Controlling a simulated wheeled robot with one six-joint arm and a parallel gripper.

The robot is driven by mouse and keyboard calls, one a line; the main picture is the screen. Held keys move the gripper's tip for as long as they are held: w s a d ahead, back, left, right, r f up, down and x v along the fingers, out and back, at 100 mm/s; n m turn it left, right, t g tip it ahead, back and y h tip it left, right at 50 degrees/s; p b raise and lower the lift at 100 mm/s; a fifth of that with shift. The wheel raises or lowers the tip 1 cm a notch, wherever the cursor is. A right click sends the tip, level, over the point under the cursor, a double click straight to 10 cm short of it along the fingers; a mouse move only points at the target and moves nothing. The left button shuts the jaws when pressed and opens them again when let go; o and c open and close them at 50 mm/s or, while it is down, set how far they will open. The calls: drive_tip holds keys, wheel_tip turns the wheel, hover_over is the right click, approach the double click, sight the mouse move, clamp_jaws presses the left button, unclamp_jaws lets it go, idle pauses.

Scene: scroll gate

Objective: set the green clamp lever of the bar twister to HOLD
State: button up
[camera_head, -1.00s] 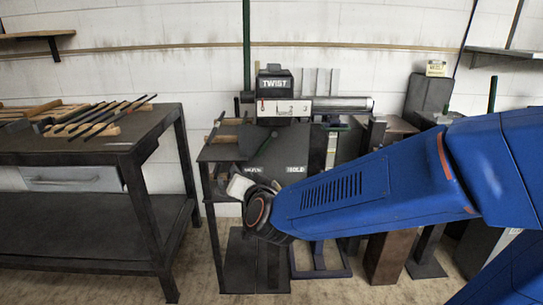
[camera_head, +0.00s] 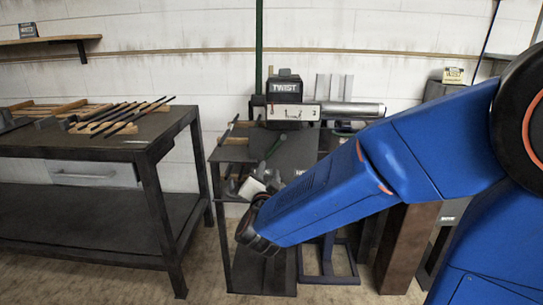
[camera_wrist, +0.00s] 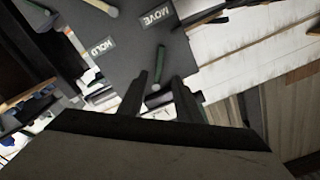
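The bar twister (camera_head: 292,111) stands against the wall behind a small dark table, with a TWIST sign on top. In the wrist view the green lever (camera_wrist: 161,62) lies just beyond my fingers, roughly in line with the gap. The HOLD label (camera_wrist: 103,47) and the MOVE label (camera_wrist: 157,18) are on the plate there. My gripper (camera_wrist: 161,76) is open, its two dark fingers apart. I cannot tell whether they touch the lever. In the head view my arm partly hides the plate.
A workbench (camera_head: 90,148) with several dark bars stands at the left. A tan-ended handle (camera_wrist: 100,6) lies near the labels in the wrist view. A brown post (camera_head: 405,245) and a blue stand (camera_head: 328,262) are on the floor under and beside my arm.

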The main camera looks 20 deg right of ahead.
sight(272, 152)
drive_tip(key=x, duration=1.2)
drive_tip(key=shift+w+d, duration=0.15)
drive_tip(key=shift+w, duration=0.25)
drive_tip(key=shift+c, duration=0.7)
clamp_jaws()
